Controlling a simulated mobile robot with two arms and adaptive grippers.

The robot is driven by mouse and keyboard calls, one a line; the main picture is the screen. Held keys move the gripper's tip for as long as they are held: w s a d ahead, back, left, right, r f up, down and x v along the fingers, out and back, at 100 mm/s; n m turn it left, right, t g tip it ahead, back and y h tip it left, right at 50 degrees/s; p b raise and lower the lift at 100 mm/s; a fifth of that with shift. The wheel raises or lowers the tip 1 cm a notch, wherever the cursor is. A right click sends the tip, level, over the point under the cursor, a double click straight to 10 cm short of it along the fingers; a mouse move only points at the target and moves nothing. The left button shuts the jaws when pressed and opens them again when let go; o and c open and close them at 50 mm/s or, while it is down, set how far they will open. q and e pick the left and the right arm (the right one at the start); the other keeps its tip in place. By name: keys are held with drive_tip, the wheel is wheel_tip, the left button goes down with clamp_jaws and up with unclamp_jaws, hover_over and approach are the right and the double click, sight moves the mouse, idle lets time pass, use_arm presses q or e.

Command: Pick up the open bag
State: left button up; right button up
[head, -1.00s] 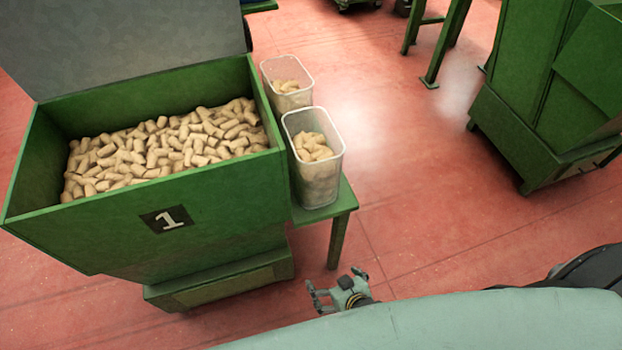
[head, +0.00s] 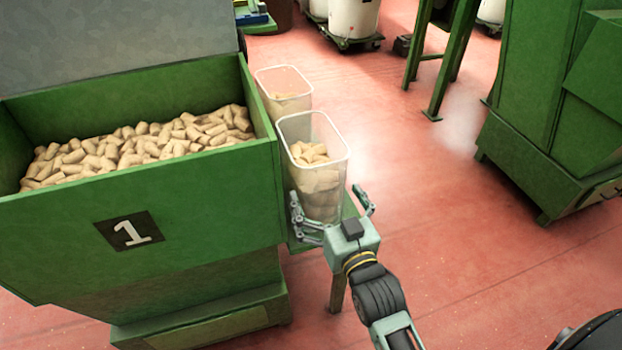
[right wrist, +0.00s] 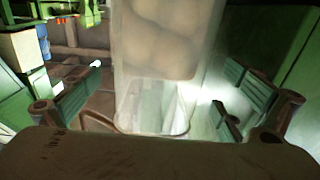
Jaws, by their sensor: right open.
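Two clear open-topped containers of corks stand beside the green bin; either could be the open bag. The nearer one (head: 318,190) is upright and partly filled with corks. The farther one (head: 284,88) stands behind it with fewer corks showing. My right gripper (head: 331,205) is open at the near side of the nearer container, its fingers spread to either side of the lower part. In the right wrist view the container (right wrist: 165,85) stands between the open fingers, with a gap on both sides. My left gripper is not in view.
The green bin (head: 200,200) marked 1, full of corks, stands close on the left. The containers rest on a small green stand (head: 349,208). Another green machine (head: 545,120) stands at the right. Red floor (head: 430,210) lies clear between them.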

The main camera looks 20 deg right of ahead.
drive_tip(key=shift+w, duration=1.5)
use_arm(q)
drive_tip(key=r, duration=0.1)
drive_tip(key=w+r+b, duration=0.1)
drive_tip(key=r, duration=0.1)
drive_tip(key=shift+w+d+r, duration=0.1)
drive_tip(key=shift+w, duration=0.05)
use_arm(e)
drive_tip(key=w, duration=0.4)
drive_tip(key=shift+w+a, duration=0.15)
drive_tip(key=c, duration=1.3)
